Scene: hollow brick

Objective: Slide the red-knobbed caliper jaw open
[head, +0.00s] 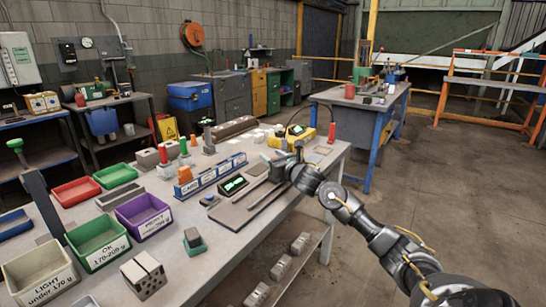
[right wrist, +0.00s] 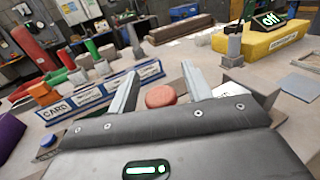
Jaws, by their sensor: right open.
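The caliper (head: 265,196) is a long, dark, flat gauge lying along the right part of the workbench in the head view. Its round red knob (right wrist: 167,96) shows in the right wrist view. My right gripper (head: 289,158) is over the caliper's far end in the head view. In the right wrist view the right gripper (right wrist: 162,72) is open, with its two grey fingers apart on either side of the red knob. I cannot tell whether they touch it. The arm and gripper hide the knob and jaw in the head view. My left gripper is not in view.
The workbench holds a blue labelled rack (head: 210,177), a small green-lit display (head: 233,184), a yellow device (head: 300,137) and several bins, including a purple one (head: 143,217). Another blue-legged table (head: 372,120) stands behind. Floor at the right is clear.

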